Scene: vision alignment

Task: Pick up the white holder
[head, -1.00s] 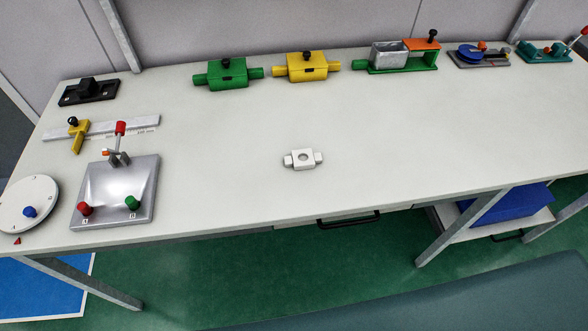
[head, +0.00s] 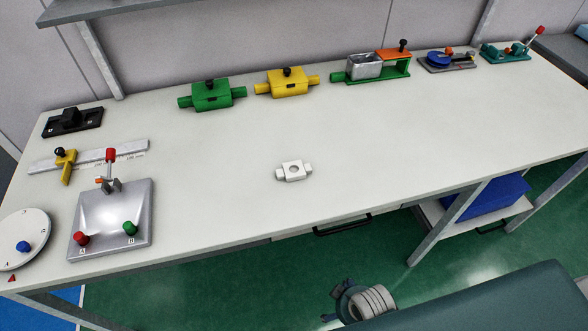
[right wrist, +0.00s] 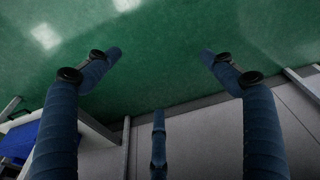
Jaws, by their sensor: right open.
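The white holder (head: 294,171) is a small white block with a round hole in its top and a short stub at each end. It lies on the light table (head: 230,165), near the middle, towards the front edge, with clear surface around it. My right gripper (head: 338,301) shows at the bottom of the head view, below and in front of the table edge, apart from the holder. In the right wrist view its blue fingers (right wrist: 160,56) are spread wide with nothing between them, over green floor. The holder is not visible there. My left gripper is not in view.
A green block (head: 212,96), a yellow block (head: 287,83) and a green stand with a metal box (head: 364,67) line the back. A silver plate with knobs (head: 110,215) and a white dial (head: 22,235) stand at left. A drawer handle (head: 342,225) juts below the front edge.

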